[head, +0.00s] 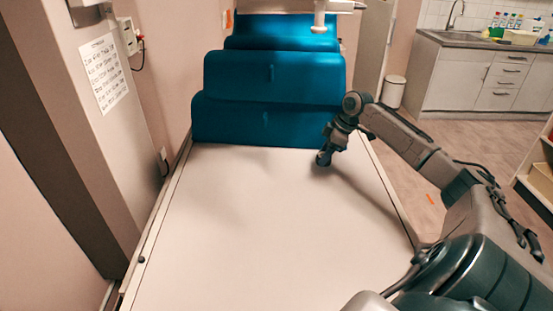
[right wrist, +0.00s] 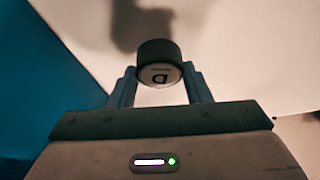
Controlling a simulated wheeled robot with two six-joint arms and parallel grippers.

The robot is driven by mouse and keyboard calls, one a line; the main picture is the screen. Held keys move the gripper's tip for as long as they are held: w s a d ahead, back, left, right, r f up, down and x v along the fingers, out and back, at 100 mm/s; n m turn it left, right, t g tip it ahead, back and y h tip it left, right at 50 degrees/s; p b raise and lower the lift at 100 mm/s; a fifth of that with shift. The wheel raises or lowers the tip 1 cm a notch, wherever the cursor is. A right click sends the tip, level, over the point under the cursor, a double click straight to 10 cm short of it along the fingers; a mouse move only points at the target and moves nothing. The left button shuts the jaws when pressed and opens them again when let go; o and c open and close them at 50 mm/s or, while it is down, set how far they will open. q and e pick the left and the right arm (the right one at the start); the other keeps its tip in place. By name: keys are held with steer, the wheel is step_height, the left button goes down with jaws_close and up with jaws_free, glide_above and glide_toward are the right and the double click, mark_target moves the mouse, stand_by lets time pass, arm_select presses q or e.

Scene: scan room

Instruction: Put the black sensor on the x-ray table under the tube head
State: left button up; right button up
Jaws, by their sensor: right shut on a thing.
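The black sensor (right wrist: 158,62) is a short black cylinder with a pale face marked with a letter. My right gripper (right wrist: 160,84) is shut on it, one finger on each side. In the head view my right gripper (head: 324,157) is over the far right part of the white x-ray table (head: 240,225). In the right wrist view a dark shadow lies on the white surface beyond the sensor, apart from it. A white fitting (head: 319,20) hangs at the top of the head view, perhaps the tube head; most of it is cut off. My left gripper is out of view.
Blue stepped cushions (head: 270,85) stand across the far end of the table. The white tabletop in front of them is bare. A wall with a paper notice (head: 103,72) is on the left. A counter with a sink (head: 455,40) and a bin (head: 394,92) are back right.

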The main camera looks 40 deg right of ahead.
steer(key=w+a+p, duration=0.1)
steer(key=w+a, duration=0.1)
steer(key=w, duration=0.1)
steer(key=w+a+p, duration=0.1)
steer(key=w+a, duration=0.2)
steer(key=w, duration=0.1)
steer(key=w+a+f+p, duration=0.1)
steer(key=w+a+p, duration=0.1)
steer(key=w+a, duration=0.1)
steer(key=shift+w+a, duration=0.25)
steer(key=shift+w, duration=0.35)
steer(key=shift+w+f, duration=0.1)
steer(key=shift+f, duration=0.05)
step_height(320, 180, down, 3)
steer(key=shift+r+p, duration=0.1)
steer(key=shift+p, duration=0.7)
steer(key=shift+f, duration=0.35)
steer(key=o, duration=1)
steer(key=shift+o, duration=0.2)
